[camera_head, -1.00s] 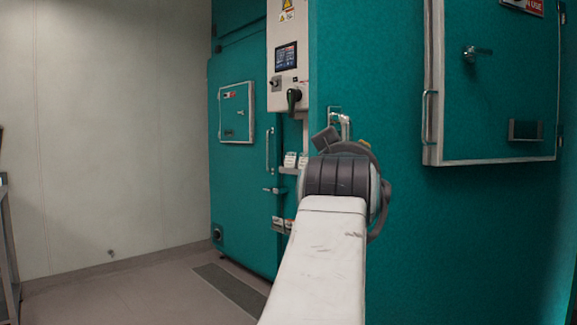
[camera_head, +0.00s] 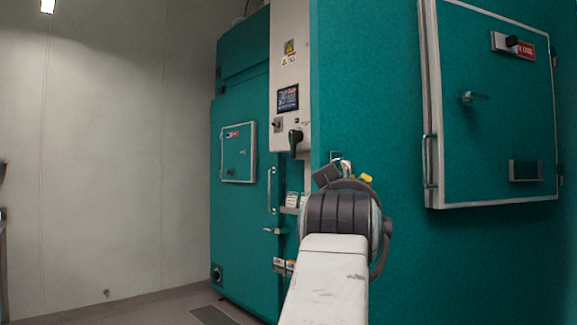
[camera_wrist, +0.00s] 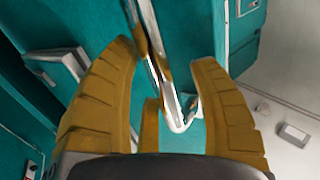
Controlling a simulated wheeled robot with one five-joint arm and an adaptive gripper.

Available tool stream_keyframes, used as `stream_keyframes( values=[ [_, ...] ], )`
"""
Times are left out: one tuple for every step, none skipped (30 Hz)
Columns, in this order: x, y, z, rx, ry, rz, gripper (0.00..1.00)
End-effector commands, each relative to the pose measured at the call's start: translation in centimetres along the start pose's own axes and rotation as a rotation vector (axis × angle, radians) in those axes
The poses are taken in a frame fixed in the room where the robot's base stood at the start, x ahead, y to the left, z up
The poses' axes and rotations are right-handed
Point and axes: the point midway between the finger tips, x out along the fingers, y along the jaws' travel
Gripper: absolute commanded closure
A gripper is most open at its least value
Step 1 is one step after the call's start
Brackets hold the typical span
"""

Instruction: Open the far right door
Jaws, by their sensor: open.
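My gripper (camera_wrist: 165,58) is open in the wrist view, with its yellow-brown fingers spread on either side of a silver bar handle (camera_wrist: 174,113). The handle's lower end lies between the fingers, and I cannot tell whether they touch it. In the head view, my arm hides most of the gripper; a small yellow part (camera_head: 366,177) shows above the wrist. A tall teal door (camera_head: 240,235) with an upright bar handle (camera_head: 270,190) stands further back. Which door the handle in the wrist view belongs to is unclear.
A white control panel (camera_head: 289,75) with a screen and dark knob stands between the tall door and the side wall. A small hatch (camera_head: 239,152) sits on the tall door. A pale wall (camera_head: 110,150) is at the left, with some floor showing below.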

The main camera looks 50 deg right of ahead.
Motion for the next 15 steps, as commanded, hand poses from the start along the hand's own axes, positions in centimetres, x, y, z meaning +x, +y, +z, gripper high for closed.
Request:
stream_keyframes(
  values=[
    [0.0, 0.0, -0.6, 0.000, 0.002, 0.000, 0.45],
    [0.0, 0.0, -0.9, 0.000, 0.002, 0.000, 0.45],
    [0.0, 0.0, -1.4, 0.000, 0.003, 0.000, 0.45],
    [0.0, 0.0, -1.6, 0.000, 0.002, 0.000, 0.45],
    [0.1, 0.0, -2.0, 0.000, 0.003, 0.000, 0.45],
    [0.0, 0.0, -2.5, 0.000, 0.002, -0.001, 0.45],
    [0.0, 0.0, -2.8, 0.000, 0.002, -0.001, 0.45],
    [0.0, 0.0, -3.1, 0.000, 0.002, -0.001, 0.45],
    [0.0, 0.0, -3.5, 0.000, 0.002, -0.001, 0.45],
    [0.0, 0.0, -3.8, 0.000, 0.002, -0.001, 0.45],
    [0.0, 0.0, -4.1, 0.000, 0.002, -0.001, 0.45],
    [0.1, 0.0, -4.5, 0.000, 0.001, -0.001, 0.45],
    [0.1, 0.0, -4.8, 0.000, 0.002, -0.001, 0.45],
    [0.0, -0.1, -5.0, 0.000, 0.001, -0.001, 0.45],
    [0.0, -0.1, -5.4, 0.000, 0.002, -0.001, 0.45]
  ],
)
